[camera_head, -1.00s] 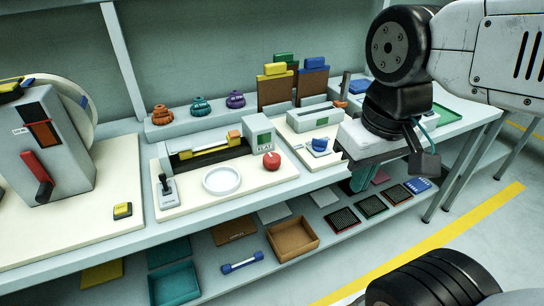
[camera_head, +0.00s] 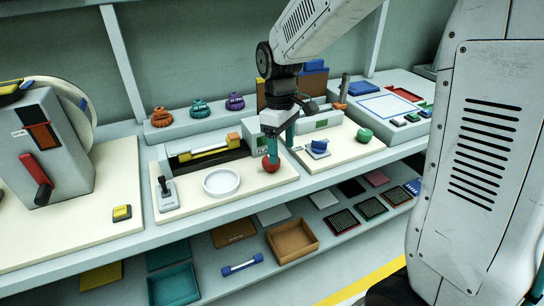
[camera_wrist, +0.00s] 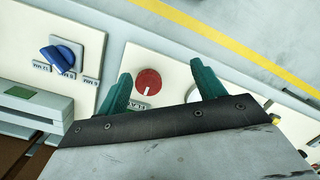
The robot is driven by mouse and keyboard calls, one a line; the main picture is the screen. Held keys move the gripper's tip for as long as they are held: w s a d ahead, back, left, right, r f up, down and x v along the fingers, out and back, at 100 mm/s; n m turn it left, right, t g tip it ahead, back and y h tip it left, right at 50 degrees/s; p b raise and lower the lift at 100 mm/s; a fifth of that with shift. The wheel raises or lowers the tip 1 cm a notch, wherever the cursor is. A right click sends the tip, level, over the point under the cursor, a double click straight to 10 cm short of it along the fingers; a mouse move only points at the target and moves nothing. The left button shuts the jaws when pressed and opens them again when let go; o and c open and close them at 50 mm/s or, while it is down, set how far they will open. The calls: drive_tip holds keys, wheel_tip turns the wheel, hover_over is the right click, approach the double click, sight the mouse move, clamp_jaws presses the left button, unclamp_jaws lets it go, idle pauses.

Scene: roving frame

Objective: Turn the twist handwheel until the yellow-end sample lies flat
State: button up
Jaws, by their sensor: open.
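The twist handwheel appears to be the round red knob (camera_head: 270,166) at the front right of the cream bench panel. It also shows in the wrist view (camera_wrist: 148,81), with a white mark on its face. The yellow sample (camera_head: 208,151) lies in a dark slot behind it, with an orange block (camera_head: 234,137) at its right end. Whether its yellow end is flat is too small to tell. My gripper (camera_head: 282,148) is open above the knob. In the wrist view the knob lies between the teal fingers (camera_wrist: 161,70), closer to the left one; contact cannot be told.
A white round dish (camera_head: 221,182) and a small lever (camera_head: 166,190) are left of the knob. A blue knob (camera_head: 319,147) and a green knob (camera_head: 364,135) are to its right. A grey machine with a red handle (camera_head: 38,175) stands far left. Trays fill the lower shelf.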

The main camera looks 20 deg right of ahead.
drive_tip(key=w+n, duration=0.1)
drive_tip(key=w, duration=0.1)
drive_tip(key=w+n+t, duration=0.1)
drive_tip(key=w, duration=0.2)
drive_tip(key=shift+a+n, duration=0.2)
drive_tip(key=shift+n, duration=0.2)
drive_tip(key=shift+w+r+n, duration=0.15)
drive_tip(key=shift+w+n, duration=0.05)
drive_tip(key=shift+n, duration=0.2)
drive_tip(key=shift+w, duration=0.1)
drive_tip(key=shift+n, duration=0.3)
wheel_tip(320, 180, down, 8)
drive_tip(key=shift+r, duration=0.1)
drive_tip(key=shift+c, duration=0.3)
drive_tip(key=c, duration=0.9)
